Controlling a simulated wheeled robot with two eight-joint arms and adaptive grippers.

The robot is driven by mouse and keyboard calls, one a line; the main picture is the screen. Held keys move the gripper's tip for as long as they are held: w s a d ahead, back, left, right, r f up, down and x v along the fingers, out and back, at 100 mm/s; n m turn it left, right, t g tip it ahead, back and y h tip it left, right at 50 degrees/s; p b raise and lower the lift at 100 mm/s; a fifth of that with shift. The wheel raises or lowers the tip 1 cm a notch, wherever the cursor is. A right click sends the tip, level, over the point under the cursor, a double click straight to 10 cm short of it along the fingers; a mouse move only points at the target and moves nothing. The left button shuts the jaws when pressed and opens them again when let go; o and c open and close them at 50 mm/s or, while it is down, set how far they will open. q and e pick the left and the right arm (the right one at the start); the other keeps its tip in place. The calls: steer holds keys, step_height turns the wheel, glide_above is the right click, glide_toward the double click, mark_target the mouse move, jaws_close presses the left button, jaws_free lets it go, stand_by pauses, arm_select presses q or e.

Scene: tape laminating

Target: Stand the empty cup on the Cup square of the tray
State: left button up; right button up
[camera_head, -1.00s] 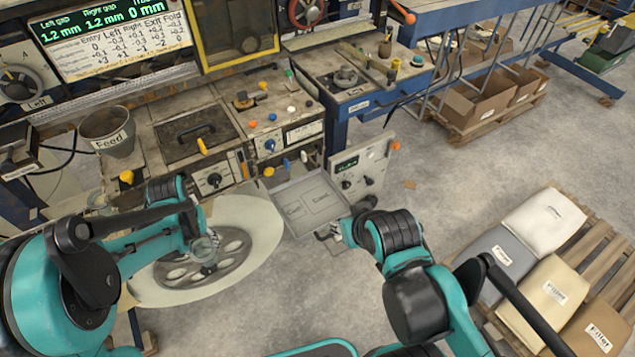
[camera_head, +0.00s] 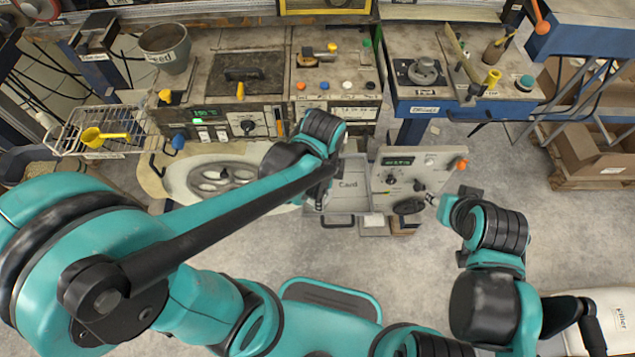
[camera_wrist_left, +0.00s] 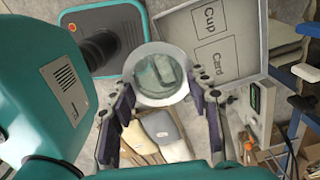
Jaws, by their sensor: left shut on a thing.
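The clear empty cup (camera_wrist_left: 160,76) is between the fingers of my left gripper (camera_wrist_left: 163,108) in the left wrist view, its round mouth facing the camera. My left gripper (camera_head: 318,198) is shut on it, at the left side of the grey tray (camera_head: 350,204) in the head view. In the wrist view, the tray (camera_wrist_left: 238,78) carries a Cup square (camera_wrist_left: 209,18) and a Card square (camera_wrist_left: 214,62), both bare. The cup appears left of these squares. In the head view my left arm hides the Cup square. My right gripper (camera_head: 431,200) is right of the tray; its fingers are unclear.
A control panel (camera_head: 420,170) with knobs stands at the tray's right. A spoked reel (camera_head: 222,178) lies left of the tray, below the worn bench. A wire basket (camera_head: 100,130) with a yellow scoop is at far left. Open floor lies in front of the tray.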

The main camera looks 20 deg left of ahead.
arm_select(q)
steer(key=shift+s+m, duration=0.25)
steer(key=shift+m, duration=0.15)
steer(key=w+a+f+b, duration=0.1)
steer(key=w+f, duration=0.1)
steer(key=w, duration=0.1)
steer(key=w+a+f+b, duration=0.1)
steer(key=w+f+b, duration=0.1)
steer(key=w, duration=0.2)
steer(key=w+a+f+b, duration=0.1)
steer(key=w+f, duration=0.2)
steer(key=shift+w, duration=0.4)
steer(key=shift+a+f+b, duration=0.1)
steer(key=shift+f+b, duration=1.05)
steer(key=shift+f, duration=0.75)
steer(key=shift+f, duration=0.1)
steer(key=o, duration=1.2)
steer(key=shift+c, duration=0.2)
